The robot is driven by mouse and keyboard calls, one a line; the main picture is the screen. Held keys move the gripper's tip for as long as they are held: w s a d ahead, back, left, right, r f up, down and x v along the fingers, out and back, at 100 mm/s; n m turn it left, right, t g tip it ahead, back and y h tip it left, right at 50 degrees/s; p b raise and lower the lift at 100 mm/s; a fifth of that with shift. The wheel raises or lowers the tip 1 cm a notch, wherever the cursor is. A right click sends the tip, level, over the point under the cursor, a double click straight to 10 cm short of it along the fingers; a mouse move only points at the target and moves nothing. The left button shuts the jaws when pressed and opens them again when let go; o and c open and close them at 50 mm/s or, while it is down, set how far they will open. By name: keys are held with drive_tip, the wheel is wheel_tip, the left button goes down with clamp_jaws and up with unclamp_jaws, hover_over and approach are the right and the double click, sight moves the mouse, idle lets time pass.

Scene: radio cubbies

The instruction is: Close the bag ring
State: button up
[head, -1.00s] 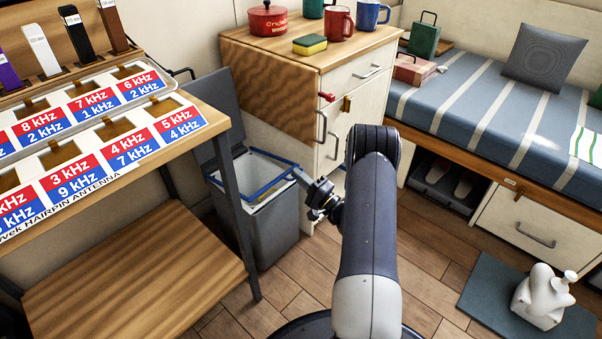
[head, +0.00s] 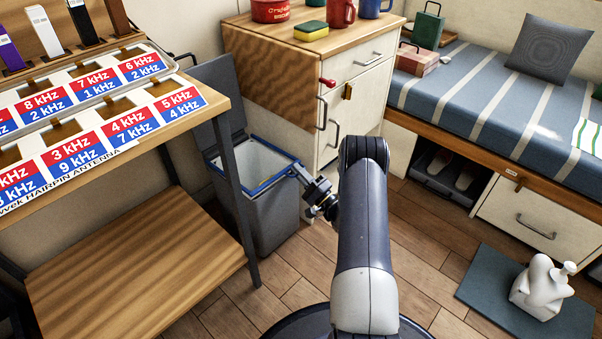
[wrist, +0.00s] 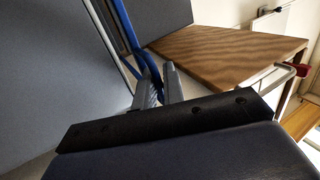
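The bag ring (head: 273,182) is a blue rectangular frame at the top of a grey bin (head: 275,222) in the head view. The bin's grey lid (head: 218,88) stands up behind it. My gripper (head: 297,170) is at the ring's right corner. In the wrist view, the blue ring (wrist: 128,32) runs down to my gripper (wrist: 158,78), with a blue part between the two grey fingers. The fingers sit close around it, but I cannot tell whether they grip it. The ring's near corner is partly hidden by the fingers.
A wooden shelf unit (head: 130,270) with frequency labels stands left of the bin. A cabinet (head: 345,95) with a red knob and handles stands behind and to the right. A bench bed (head: 480,100) is at the right. Open floor (head: 415,235) lies between.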

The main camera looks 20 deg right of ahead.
drive_tip(key=o, duration=0.3)
drive_tip(key=shift+s, duration=0.1)
drive_tip(key=p+v, duration=0.3)
drive_tip(key=v, duration=0.8)
drive_tip(key=shift+r, duration=0.1)
